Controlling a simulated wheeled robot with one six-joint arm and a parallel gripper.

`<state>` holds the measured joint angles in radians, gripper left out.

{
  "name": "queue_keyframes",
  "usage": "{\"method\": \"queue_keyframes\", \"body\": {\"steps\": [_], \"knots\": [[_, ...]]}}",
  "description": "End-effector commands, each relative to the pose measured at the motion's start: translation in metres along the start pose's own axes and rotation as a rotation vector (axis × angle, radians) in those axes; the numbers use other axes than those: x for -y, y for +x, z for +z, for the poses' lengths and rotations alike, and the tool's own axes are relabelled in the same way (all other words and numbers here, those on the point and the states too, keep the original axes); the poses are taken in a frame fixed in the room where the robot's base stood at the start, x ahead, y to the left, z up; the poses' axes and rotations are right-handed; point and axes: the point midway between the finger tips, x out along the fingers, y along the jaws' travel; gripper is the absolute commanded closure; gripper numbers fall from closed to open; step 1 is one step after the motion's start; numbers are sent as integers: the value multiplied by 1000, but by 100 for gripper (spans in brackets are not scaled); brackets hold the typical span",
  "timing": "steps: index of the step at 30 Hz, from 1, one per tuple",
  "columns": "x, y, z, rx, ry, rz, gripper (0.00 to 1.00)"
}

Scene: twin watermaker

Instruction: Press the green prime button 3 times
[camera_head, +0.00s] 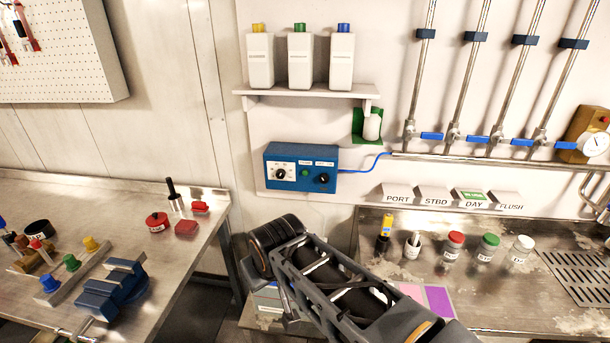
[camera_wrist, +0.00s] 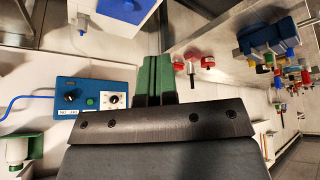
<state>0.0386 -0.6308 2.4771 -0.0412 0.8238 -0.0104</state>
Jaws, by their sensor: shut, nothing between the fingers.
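The blue control box (camera_head: 301,167) is mounted on the back wall below the bottle shelf. Its green button (camera_head: 305,173) sits between a white-plated dial on the left and a black knob on the right. In the wrist view the box (camera_wrist: 117,87) appears upside down, left of my fingers, with the green button (camera_wrist: 90,102) unobstructed. My gripper (camera_wrist: 155,78) shows its green fingers shut together and empty, apart from the button. In the head view my arm rises below the box; the fingertips cannot be made out there.
A shelf (camera_head: 306,92) with white bottles is above the box. A blue cable runs right to pipes with blue valve handles. A left bench (camera_head: 140,215) holds a blue vise (camera_head: 112,288) and red items. A right counter (camera_head: 400,268) holds several jars. The wall below the box is bare.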

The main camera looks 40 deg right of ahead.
Motion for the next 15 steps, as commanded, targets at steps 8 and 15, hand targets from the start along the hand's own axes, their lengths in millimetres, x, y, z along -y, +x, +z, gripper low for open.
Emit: {"method": "queue_keyframes", "body": {"steps": [8,15], "knots": [[-102,46,-97,-372,-146,297,100],[-177,76,-160,-708,-453,438,100]]}}
